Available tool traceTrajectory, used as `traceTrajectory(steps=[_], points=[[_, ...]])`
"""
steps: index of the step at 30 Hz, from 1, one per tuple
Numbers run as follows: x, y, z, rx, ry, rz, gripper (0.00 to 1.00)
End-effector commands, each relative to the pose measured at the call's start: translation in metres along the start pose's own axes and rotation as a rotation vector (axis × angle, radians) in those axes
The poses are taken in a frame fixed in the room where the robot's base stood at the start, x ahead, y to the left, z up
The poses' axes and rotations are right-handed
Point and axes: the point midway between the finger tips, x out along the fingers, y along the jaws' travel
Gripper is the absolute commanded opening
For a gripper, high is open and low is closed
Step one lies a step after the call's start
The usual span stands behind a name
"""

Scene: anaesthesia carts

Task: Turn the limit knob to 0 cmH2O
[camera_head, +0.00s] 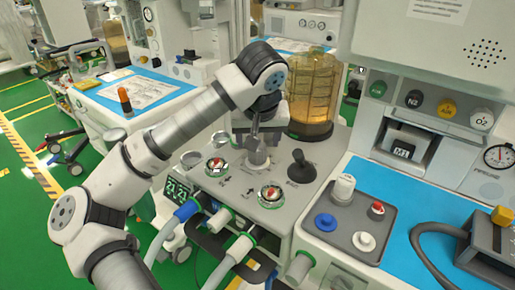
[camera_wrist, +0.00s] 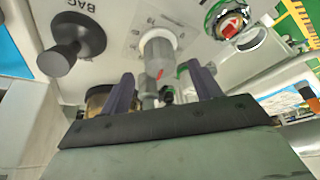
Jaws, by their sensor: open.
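The scale numbers are too small to read, so I cannot tell the setting.
A black bag lever (camera_head: 300,167) stands right of the knob. Round gauges with red marks (camera_head: 216,166) (camera_head: 270,194) sit left and below. An amber canister (camera_head: 312,100) rises behind. Hoses (camera_head: 180,215) hang at the front. A blue mat (camera_head: 415,195) covers the right-hand counter.

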Motion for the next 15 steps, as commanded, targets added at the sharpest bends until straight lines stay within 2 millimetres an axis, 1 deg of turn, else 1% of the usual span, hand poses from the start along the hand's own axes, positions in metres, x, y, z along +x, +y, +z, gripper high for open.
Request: traceTrajectory(steps=[1, 6, 10, 15], points=[[0.011, 0.0, 0.001, 0.0, -0.003, 0.003, 0.63], [0.035, 0.0, 0.0, -0.001, -0.002, 0.003, 0.63], [0.045, 0.001, 0.0, 0.001, 0.0, 0.002, 0.63], [0.049, 0.0, 0.0, 0.001, 0.001, 0.001, 0.63]])
